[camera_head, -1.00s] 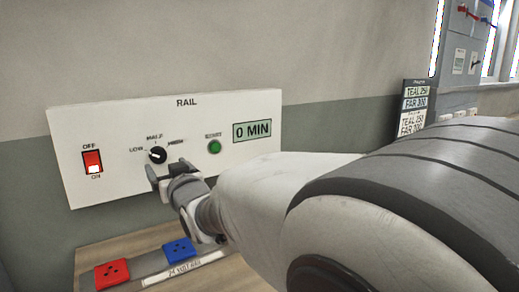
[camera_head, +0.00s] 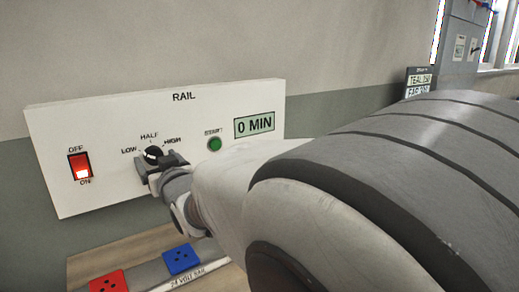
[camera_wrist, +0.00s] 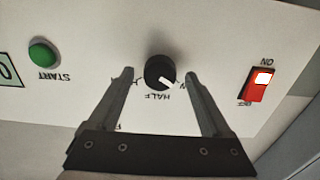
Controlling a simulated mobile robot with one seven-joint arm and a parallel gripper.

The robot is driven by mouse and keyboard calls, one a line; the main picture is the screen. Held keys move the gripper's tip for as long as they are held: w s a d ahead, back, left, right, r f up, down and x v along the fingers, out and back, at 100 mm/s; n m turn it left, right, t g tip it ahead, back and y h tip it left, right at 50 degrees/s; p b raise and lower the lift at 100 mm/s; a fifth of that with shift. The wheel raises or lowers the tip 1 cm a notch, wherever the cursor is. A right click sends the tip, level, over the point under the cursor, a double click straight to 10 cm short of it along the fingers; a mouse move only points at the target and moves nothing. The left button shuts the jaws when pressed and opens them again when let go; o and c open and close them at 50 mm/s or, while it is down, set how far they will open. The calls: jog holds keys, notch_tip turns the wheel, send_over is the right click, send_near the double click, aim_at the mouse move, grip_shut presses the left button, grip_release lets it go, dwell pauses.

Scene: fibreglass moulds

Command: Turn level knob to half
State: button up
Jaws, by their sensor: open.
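The level knob (camera_head: 153,153) is a round black dial with a white pointer on the white RAIL panel (camera_head: 95,125). LOW, HALF and HIGH are printed around it. In the wrist view the panel is upside down, and the knob (camera_wrist: 157,69) has its pointer slanting down and right, off HALF toward the LOW side. My gripper (camera_head: 158,165) is at the panel, partly covering the knob in the head view. In the wrist view my gripper (camera_wrist: 159,75) is open, with one finger either side of the knob and visible gaps to it.
A lit red OFF/ON switch (camera_head: 79,167) is left of the knob. Red (camera_head: 108,282) and blue (camera_head: 181,259) sockets are below the panel.

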jog(key=shift+w+a, duration=0.1)
dwell(0.3)
grip_shut()
jog(key=shift+b, duration=0.3)
jog(key=shift+m+b, duration=5.8)
jog(key=shift+b, duration=0.05)
